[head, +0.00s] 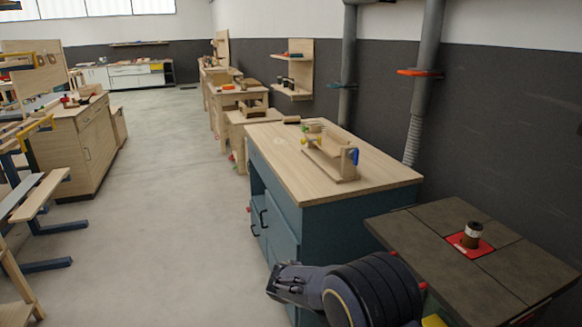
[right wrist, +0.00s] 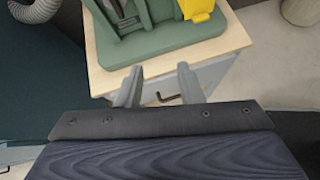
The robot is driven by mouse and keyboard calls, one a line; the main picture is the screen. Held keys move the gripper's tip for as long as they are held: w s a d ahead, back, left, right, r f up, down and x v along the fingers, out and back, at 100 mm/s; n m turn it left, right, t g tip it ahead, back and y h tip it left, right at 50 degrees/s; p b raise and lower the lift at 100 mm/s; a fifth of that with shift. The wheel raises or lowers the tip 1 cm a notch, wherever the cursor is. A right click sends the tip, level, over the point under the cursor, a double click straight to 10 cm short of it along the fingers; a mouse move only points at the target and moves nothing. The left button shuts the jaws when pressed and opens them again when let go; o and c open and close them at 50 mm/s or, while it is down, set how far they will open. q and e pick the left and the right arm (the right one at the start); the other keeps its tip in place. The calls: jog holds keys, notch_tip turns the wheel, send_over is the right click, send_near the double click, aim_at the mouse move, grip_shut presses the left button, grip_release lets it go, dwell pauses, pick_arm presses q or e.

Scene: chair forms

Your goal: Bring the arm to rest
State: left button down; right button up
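My right arm (head: 370,297) comes in at the bottom right of the head view, dark and ribbed, with its end (head: 290,283) pointing left in front of the blue cabinet. In the right wrist view my right gripper (right wrist: 160,82) shows two grey fingers standing apart with nothing held between them. Beyond the fingertips is the edge of a wood-topped cabinet (right wrist: 98,75) with a dark handle. My left gripper is not in the head view.
A blue cabinet (head: 335,235) with a wooden top stands ahead. A dark table (head: 420,225) with a jar (head: 471,236) on a red pad is at right. In the wrist view a green machine (right wrist: 165,35) with a yellow part sits on the wooden top. Floor at left (head: 170,200) is clear.

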jog(key=s+d+r+m+g+y+p, duration=0.2)
jog(key=s+d+r+m+y, duration=0.65)
jog(key=s, duration=0.35)
jog(key=s+a+r+m+t+y+p, duration=0.1)
jog(key=s+r+m+t+y, duration=0.1)
jog(key=s+m, duration=0.4)
jog(key=s+a+r+m+t+y+p, duration=0.1)
jog(key=s+r+m+t+y, duration=0.2)
jog(key=s, duration=0.9)
notch_tip(320, 180, up, 2)
jog(key=m+y, duration=0.1)
jog(key=m, duration=0.2)
jog(key=shift+a+t+p, duration=0.3)
jog(key=shift+a, duration=0.05)
jog(key=shift+r, duration=0.1)
